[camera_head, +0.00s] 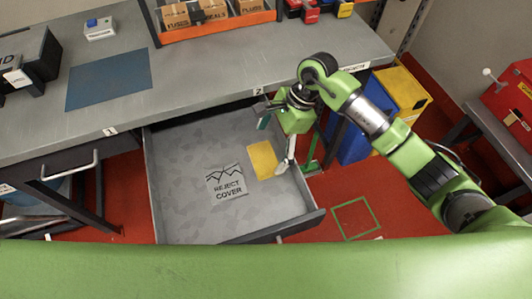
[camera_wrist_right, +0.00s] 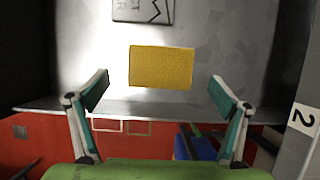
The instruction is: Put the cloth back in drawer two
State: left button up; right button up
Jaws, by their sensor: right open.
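A flat yellow cloth (camera_head: 262,160) lies on the grey floor of the open drawer (camera_head: 180,215), near its right side. It also shows in the right wrist view (camera_wrist_right: 160,67), centred ahead of the fingers. The label 2 (camera_head: 257,91) is on the bench edge above this drawer's right end. My right gripper (camera_head: 275,145) is open and empty above the drawer's right side, beside the cloth. Its fingers are spread wider than the cloth appears in the wrist view, and neither visibly touches it. My left gripper is out of view.
A card reading "REJECT COVER" (camera_head: 226,184) lies left of the cloth. A shut drawer with a handle (camera_head: 70,165) is at left. Blue and yellow bins (camera_head: 400,95) stand right of the drawer. The bench top holds a blue mat (camera_head: 108,79) and a parts rack (camera_head: 215,25).

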jog(key=b+v, duration=0.1)
jog(key=v, duration=0.7)
jog(key=shift+s, duration=0.1)
